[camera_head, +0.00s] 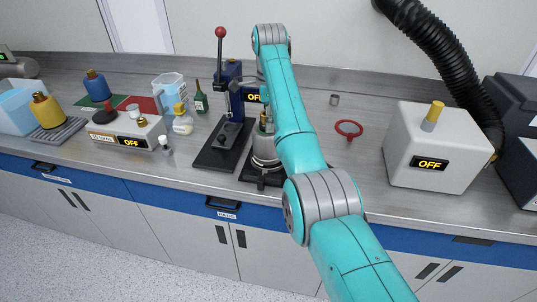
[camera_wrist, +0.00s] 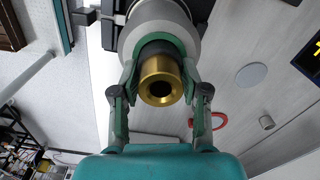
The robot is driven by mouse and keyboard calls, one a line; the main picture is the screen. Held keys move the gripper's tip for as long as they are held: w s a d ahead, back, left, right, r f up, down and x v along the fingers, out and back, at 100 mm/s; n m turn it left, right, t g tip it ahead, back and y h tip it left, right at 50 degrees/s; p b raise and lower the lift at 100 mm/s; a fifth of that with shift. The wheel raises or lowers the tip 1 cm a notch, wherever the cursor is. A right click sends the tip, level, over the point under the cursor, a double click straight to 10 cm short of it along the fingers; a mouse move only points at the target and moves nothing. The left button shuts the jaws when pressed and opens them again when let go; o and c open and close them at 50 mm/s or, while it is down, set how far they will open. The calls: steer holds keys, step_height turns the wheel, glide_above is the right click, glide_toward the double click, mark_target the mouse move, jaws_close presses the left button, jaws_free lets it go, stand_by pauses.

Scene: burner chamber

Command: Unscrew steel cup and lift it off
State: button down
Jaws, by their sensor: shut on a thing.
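The steel cup (camera_head: 266,153) stands upright on a black base on the bench, partly behind my arm in the head view. In the wrist view its pale grey round body (camera_wrist: 160,14) lies beyond my fingers, with a green and dark ring and a brass nozzle (camera_wrist: 160,82) at its centre. My gripper (camera_wrist: 160,75) has one finger on each side of the nozzle, with its tips closed against the cup's upper end. The exact contact is partly hidden. In the head view my arm hides most of my gripper.
A white box reading OFF (camera_head: 425,150) stands farther right. Bottles and a small white device (camera_head: 125,132) are at left.

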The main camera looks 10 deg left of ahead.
steer(key=n, duration=0.4)
steer(key=shift+n, duration=0.4)
steer(key=shift+f, duration=0.1)
steer(key=shift+a+n, duration=0.1)
steer(key=shift+n, duration=0.6)
steer(key=n, duration=0.6)
steer(key=shift+n, duration=0.3)
steer(key=n, duration=0.5)
steer(key=shift+s+a+n, duration=0.1)
steer(key=shift+n, duration=1.4)
